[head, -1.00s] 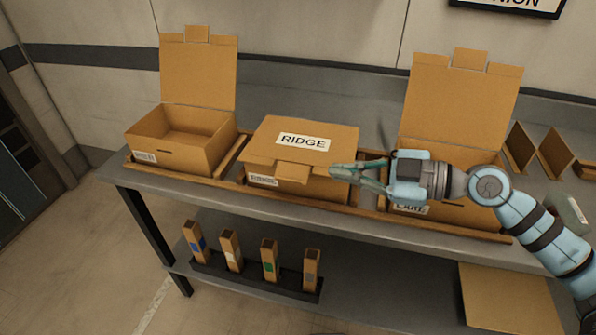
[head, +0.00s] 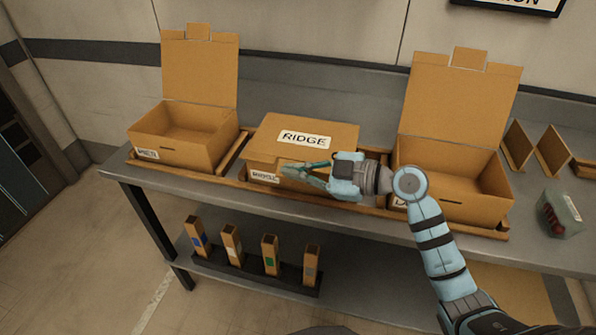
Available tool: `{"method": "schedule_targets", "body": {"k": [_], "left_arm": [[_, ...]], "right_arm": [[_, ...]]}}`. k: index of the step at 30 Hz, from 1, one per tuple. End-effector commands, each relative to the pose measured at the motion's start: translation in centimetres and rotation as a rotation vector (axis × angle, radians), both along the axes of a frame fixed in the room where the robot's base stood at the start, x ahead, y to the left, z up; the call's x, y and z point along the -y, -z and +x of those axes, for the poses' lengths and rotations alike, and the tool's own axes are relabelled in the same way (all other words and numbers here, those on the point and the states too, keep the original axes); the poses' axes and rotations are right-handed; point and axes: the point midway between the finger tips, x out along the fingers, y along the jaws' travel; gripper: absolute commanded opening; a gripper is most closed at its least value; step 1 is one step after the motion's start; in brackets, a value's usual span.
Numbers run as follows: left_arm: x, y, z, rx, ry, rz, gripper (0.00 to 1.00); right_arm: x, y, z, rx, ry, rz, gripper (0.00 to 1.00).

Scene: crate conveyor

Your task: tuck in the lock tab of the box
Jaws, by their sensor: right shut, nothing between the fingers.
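The middle box (head: 262,139), labelled RIDGE, stands on the bench with its lid down. The lock tab at the middle of its front edge is mostly hidden behind my right gripper (head: 284,168), so I cannot tell whether it is tucked in or sticking out. My right gripper is shut and empty, its fingers pointing left, right at the front of the box. I cannot tell whether the fingertips touch the tab. My left gripper is not in view.
An open box (head: 199,75) stands left and another open box (head: 459,105) right, lids raised. A clear container (head: 562,214) with dark red contents lies at the far right. Several small upright cartons (head: 232,245) stand in a rack on the lower shelf.

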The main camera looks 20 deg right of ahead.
Motion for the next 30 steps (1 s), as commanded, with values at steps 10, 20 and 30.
{"method": "schedule_targets", "body": {"k": [10,20,30], "left_arm": [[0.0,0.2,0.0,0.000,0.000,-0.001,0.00],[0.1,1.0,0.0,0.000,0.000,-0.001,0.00],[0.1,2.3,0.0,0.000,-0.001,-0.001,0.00]], "right_arm": [[0.4,1.1,0.5,0.002,0.000,0.000,0.00],[0.4,1.4,0.5,0.019,0.000,-0.009,0.00],[0.3,1.7,0.5,0.063,0.000,-0.037,0.00]]}}
